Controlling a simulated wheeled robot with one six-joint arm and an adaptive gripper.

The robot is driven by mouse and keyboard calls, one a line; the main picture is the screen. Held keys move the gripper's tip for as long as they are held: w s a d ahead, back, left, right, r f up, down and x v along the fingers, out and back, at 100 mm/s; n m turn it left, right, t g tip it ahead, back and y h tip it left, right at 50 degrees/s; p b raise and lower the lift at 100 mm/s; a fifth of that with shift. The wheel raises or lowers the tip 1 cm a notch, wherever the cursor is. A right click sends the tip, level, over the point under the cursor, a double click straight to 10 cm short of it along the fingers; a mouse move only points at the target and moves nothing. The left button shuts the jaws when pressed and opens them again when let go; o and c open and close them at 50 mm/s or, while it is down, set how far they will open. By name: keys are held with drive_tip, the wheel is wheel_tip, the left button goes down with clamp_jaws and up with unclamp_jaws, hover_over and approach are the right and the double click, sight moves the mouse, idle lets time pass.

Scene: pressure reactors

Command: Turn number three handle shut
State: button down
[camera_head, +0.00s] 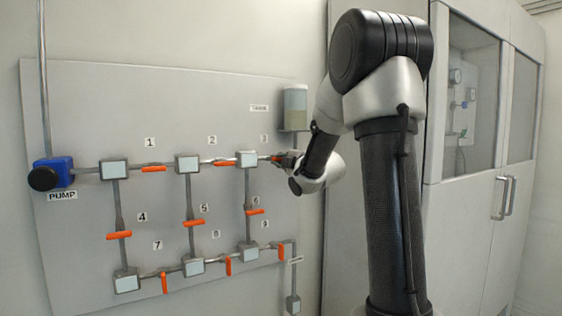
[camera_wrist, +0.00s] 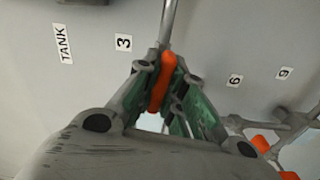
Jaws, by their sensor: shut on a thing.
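The number three handle (camera_head: 277,158) is an orange lever below the label 3 (camera_head: 264,138), at the right end of the top pipe row. In the head view most of it is hidden by my gripper (camera_head: 289,161). In the wrist view the orange handle (camera_wrist: 162,82) sits between the two fingers of my gripper (camera_wrist: 162,78), which is shut on it. The handle lies along the pipe in the head view. The label 3 (camera_wrist: 123,42) shows just left of the gripper in the wrist view.
Other orange handles, such as number two (camera_head: 224,162) and number six (camera_head: 255,212), sit on the same panel (camera_head: 90,90). A tank (camera_head: 295,108) hangs above right of handle three. A blue pump (camera_head: 52,173) is at far left. A grey cabinet (camera_head: 450,210) stands at right.

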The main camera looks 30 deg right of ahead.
drive_tip(key=m, duration=0.8)
drive_tip(key=shift+m, duration=0.4)
drive_tip(key=m, duration=0.3)
drive_tip(key=shift+f+m, duration=0.1)
drive_tip(key=shift+m, duration=2.2)
drive_tip(key=c, duration=1.5)
unclamp_jaws()
drive_tip(key=shift+s, duration=0.15)
